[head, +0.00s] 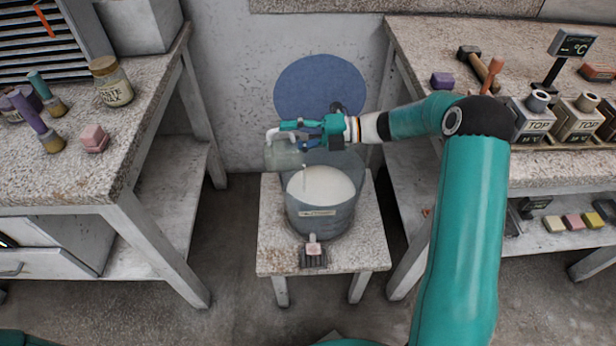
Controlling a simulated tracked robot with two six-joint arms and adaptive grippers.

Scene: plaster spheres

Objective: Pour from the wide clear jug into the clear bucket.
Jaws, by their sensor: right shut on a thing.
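The clear bucket (322,222) stands upright on a small stone-topped stool and looks grey and see-through. White liquid fills much of it, with a small label on its front. The wide clear jug (283,157) is above the bucket's back left rim and looks tilted. A thin pale streak runs down from it toward the white liquid. My right gripper (312,134) is shut on the jug near its white handle, and its fingers hide part of it. My left gripper is out of view.
A left bench (60,180) holds a jar (111,82) and pestle-like tools. A right bench (430,60) holds a hammer (480,68) and labelled blocks. Floor between benches is mostly clear.

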